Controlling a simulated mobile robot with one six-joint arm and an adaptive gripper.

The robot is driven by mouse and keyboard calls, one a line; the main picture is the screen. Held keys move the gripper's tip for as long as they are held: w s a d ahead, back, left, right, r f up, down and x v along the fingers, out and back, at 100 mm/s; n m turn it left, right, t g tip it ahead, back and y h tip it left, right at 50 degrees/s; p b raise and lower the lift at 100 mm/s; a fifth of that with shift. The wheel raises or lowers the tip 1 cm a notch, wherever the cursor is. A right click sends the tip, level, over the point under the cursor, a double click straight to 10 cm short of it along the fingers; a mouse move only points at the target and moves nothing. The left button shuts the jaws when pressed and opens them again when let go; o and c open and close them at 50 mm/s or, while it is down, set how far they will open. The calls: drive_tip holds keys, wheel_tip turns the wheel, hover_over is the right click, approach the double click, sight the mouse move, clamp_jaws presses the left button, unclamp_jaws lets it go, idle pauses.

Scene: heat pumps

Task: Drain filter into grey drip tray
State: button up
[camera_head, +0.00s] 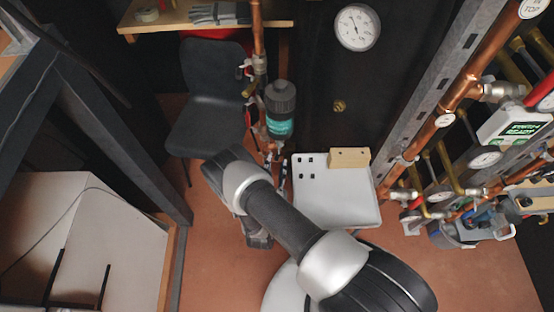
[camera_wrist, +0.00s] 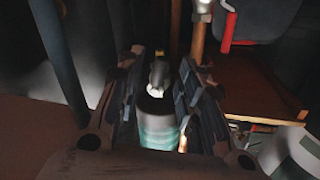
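In the wrist view, a teal cylinder with a dark end (camera_wrist: 158,132), apparently the filter, lies between the fingers of my gripper (camera_wrist: 160,78). The fingers are spread on either side of it; I see no clear grip. A small dark fitting with a pale and yellow part shows beyond it.
A dark chair (camera_head: 211,92) stands behind left. Copper pipes and valves (camera_head: 440,170) crowd the right. A round gauge (camera_head: 357,27) is on the back wall.

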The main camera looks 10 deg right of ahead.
sight(276, 160)
drive_tip(key=shift+b+x, duration=0.4)
drive_tip(key=shift+x, duration=1.55)
drive_tip(key=shift+c, duration=0.4)
clamp_jaws()
